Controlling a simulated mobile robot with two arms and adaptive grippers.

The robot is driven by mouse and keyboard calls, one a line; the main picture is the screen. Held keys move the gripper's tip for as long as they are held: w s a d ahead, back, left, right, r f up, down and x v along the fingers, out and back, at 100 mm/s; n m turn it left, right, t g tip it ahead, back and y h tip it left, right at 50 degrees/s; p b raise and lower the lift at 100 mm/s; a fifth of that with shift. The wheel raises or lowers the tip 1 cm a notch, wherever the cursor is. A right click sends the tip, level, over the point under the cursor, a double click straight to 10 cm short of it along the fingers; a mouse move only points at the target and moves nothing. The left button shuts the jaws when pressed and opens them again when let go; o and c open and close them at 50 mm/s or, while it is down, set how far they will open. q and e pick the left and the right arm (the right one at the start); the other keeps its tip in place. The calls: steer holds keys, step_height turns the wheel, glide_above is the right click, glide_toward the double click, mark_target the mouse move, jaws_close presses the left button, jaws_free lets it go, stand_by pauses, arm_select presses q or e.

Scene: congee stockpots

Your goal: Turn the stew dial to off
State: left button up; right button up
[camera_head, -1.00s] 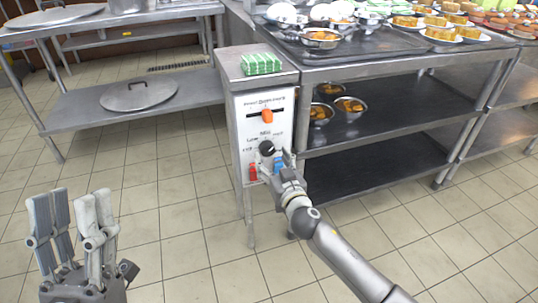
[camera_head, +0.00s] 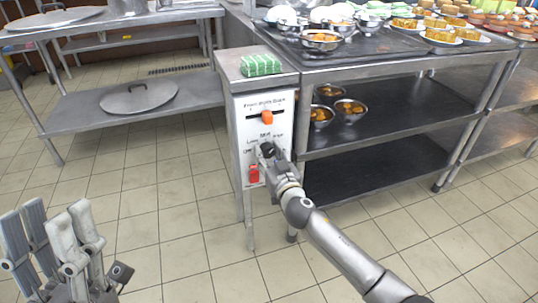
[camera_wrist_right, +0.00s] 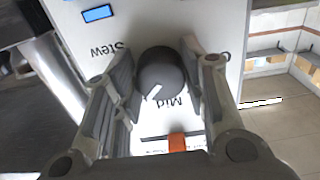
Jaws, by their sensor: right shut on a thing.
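The stew dial (camera_head: 266,149) is a dark round knob on the white control panel (camera_head: 247,122), with markings around it such as Low and Mid. In the right wrist view the dial (camera_wrist_right: 160,72) shows a white pointer line, near the word Mid; "Stew" is printed beside it. My right gripper (camera_head: 272,156) is at the panel, its fingers (camera_wrist_right: 160,88) on both sides of the dial, closed on it. It hides part of the dial in the head view. My left gripper (camera_head: 52,228) is open and empty at the lower left, far from the panel.
A green-striped block (camera_head: 261,65) lies on the cabinet top. Shelves with bowls (camera_head: 349,110) stand right; floor in front is clear.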

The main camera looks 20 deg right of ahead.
steer(key=shift+c, duration=0.7)
